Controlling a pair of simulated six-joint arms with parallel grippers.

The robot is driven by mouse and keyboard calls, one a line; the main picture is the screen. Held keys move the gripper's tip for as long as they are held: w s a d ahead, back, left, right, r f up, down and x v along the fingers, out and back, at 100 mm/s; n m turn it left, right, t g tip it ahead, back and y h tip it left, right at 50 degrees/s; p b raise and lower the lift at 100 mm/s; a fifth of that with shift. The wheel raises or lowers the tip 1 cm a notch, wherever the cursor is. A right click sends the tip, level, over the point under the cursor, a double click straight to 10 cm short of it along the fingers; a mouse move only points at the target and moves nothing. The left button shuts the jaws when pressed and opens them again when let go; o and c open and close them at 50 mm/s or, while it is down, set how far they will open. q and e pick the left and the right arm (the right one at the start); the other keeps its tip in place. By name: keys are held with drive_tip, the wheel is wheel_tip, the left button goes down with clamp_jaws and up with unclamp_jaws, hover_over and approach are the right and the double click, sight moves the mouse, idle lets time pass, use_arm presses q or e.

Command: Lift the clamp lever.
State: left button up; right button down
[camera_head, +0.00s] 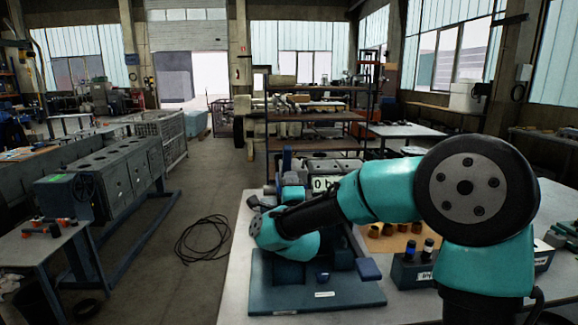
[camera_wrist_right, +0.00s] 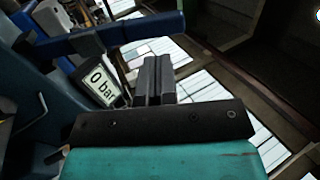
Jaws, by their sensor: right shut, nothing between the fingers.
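A blue test fixture stands on a dark blue base plate (camera_head: 320,295) on the table in the head view, partly hidden behind my right arm. A blue bar (camera_wrist_right: 115,36) crosses the upper left of the right wrist view; it may be the clamp lever, but I cannot tell for sure. My right gripper (camera_wrist_right: 153,80) is shut and empty, its fingers a little below the bar's right end in that picture. I cannot tell if they touch it. In the head view my wrist largely hides the fingers. My left gripper is not in view.
A display reading 0 bar (camera_wrist_right: 100,84) is left of my right fingers. In the head view, a dark labelled holder (camera_head: 412,270) with bottles stands right of the base plate, and brown cylindrical parts (camera_head: 375,231) lie behind it. A shelf rack (camera_head: 315,117) stands beyond.

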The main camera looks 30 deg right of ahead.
sight(289, 158)
drive_tip(key=x, duration=0.5)
drive_tip(key=shift+w+d+r, duration=0.15)
drive_tip(key=shift+w, duration=0.2)
drive_tip(key=shift+d+r, duration=0.1)
